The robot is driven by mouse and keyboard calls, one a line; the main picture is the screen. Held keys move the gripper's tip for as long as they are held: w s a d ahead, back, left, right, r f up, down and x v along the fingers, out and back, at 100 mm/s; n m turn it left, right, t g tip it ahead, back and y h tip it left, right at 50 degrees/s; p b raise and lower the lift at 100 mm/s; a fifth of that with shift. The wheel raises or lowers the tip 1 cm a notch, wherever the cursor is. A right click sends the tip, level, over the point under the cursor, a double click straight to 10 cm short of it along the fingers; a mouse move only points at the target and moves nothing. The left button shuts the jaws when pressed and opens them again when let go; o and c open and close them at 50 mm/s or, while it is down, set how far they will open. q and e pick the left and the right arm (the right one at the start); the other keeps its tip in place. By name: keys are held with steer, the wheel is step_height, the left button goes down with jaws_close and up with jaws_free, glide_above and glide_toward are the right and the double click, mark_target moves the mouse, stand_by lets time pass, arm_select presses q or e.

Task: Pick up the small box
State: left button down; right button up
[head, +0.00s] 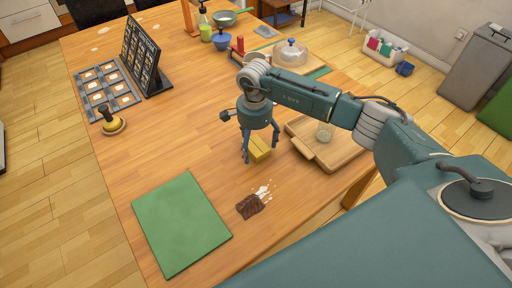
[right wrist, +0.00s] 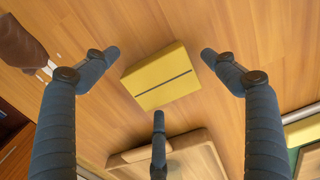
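The small box (head: 259,150) is yellow and lies on the wooden table, left of the wooden tray. In the right wrist view the box (right wrist: 162,82) shows a dark stripe across its top and sits tilted in the picture. My right gripper (head: 261,144) is above the box, pointing down. Its three fingers (right wrist: 160,66) are spread wide, one on each side of the box and one below it in the wrist view. Clear gaps show between the fingers and the box, and nothing is held. My left gripper is not in view.
A wooden tray (head: 342,154) with a glass (head: 325,132) stands close right of the box. A brown cloth (head: 250,206) with white spots beside it and a green mat (head: 181,222) lie nearer. A dark upright rack (head: 140,54) stands far left. The table left of the box is clear.

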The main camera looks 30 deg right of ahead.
steer(key=c, duration=1.2)
steer(key=shift+c, duration=0.2)
steer(key=shift+r, duration=0.1)
